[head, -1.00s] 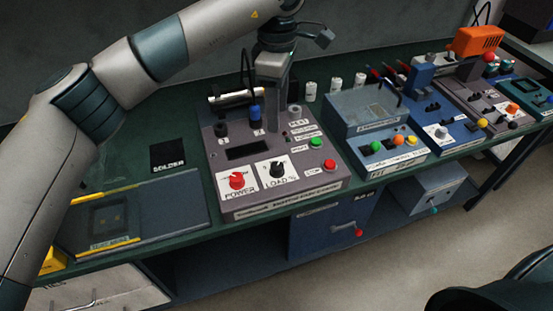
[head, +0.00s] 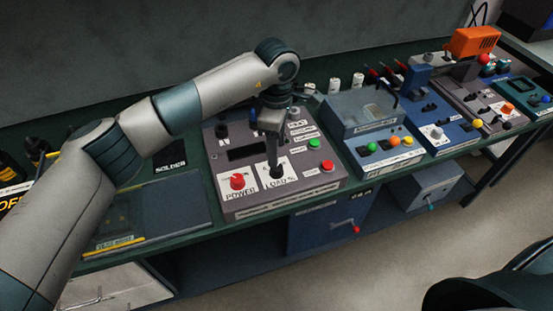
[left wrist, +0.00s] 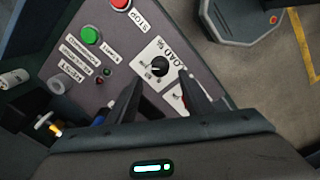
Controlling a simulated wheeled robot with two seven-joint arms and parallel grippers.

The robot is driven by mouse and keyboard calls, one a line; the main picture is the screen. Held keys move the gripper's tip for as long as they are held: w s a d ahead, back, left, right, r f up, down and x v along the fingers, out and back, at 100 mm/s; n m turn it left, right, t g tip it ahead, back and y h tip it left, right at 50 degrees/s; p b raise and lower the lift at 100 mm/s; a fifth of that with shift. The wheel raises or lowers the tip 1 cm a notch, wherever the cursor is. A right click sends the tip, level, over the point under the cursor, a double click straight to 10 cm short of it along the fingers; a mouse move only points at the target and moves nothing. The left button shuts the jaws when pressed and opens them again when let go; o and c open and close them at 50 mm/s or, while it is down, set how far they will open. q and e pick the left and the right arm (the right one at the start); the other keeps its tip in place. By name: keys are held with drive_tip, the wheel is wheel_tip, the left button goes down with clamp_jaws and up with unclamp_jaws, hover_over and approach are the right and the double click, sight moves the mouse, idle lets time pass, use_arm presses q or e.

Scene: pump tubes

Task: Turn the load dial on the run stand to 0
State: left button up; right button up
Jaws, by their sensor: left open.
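The run stand (head: 240,204) is a grey sloped console on the green bench. Its black load dial (head: 277,172) sits on a white label plate, right of the red power knob (head: 237,182). My left gripper (head: 273,158) points down over the dial, partly covering it in the head view. In the left wrist view the dial (left wrist: 160,68) shows just beyond the open, empty fingertips (left wrist: 162,80), about centred between them. Whether the fingers stand beside the dial or above it is unclear. A light pointer mark shows on the dial; its scale reading is too small to tell. My right gripper is out of view.
Green (head: 314,144) and red (head: 327,165) buttons lie right of the dial on the stand. A blue-grey box unit (head: 362,113) stands to the right, with more consoles beyond. A dark flat panel (head: 172,205) lies left of the stand.

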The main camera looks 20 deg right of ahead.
sight(277, 170)
use_arm(q)
wheel_tip(277, 170, down, 5)
drive_tip(key=shift+f+p, duration=0.1)
drive_tip(key=shift+p, duration=0.65)
drive_tip(key=shift+f, duration=0.7)
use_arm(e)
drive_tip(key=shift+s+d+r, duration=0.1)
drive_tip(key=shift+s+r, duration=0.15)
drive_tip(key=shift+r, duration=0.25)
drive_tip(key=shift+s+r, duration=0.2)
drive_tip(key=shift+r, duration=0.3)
use_arm(q)
drive_tip(key=c, duration=1.1)
